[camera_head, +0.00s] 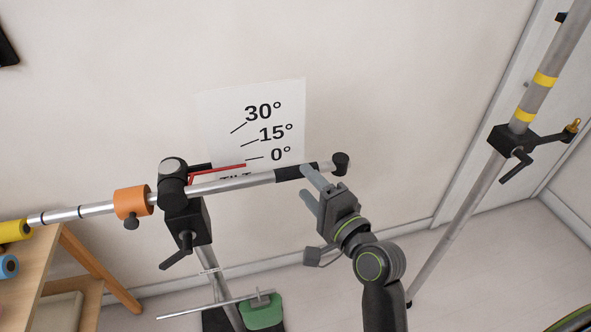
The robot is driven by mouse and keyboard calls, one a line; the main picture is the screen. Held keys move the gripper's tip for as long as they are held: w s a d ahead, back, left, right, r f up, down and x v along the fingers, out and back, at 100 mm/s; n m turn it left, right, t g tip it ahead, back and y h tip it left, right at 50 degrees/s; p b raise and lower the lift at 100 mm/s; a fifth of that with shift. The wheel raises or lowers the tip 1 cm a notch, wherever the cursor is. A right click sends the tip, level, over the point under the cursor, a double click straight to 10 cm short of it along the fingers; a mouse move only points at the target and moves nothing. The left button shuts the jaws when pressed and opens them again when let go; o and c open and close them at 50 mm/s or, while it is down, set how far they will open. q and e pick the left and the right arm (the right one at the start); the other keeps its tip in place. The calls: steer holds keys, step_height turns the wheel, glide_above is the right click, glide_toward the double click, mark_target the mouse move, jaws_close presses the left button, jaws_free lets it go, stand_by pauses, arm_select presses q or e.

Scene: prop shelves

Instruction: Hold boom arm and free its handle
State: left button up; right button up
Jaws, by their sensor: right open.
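The boom arm (235,184) is a silver tube running nearly level across the left and middle, rising slightly to the right. It has a black grip band (292,174) and a black end cap (341,163). A black clamp head on a stand (173,182) carries it, with a black lever handle (182,251) below. A red pointer (217,170) lies near the 0° mark. My right gripper (307,183) is open at the boom's right end; one finger overlaps the tube by the black band, the other is below. Contact cannot be told. My left gripper is out of view.
An orange collar (133,202) and a yellow piece (15,231) sit on the boom's left part. A tilt sheet (250,120) hangs behind. A second pole with a black clamp (513,141) stands right. A wooden table (60,265) is at lower left.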

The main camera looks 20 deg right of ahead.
mark_target(300, 176)
steer(key=p+x, duration=0.1)
steer(key=x, duration=0.2)
steer(key=shift+w+r, duration=0.1)
steer(key=shift+p+x, duration=0.3)
steer(key=shift+x, duration=0.95)
steer(key=c, duration=1.1)
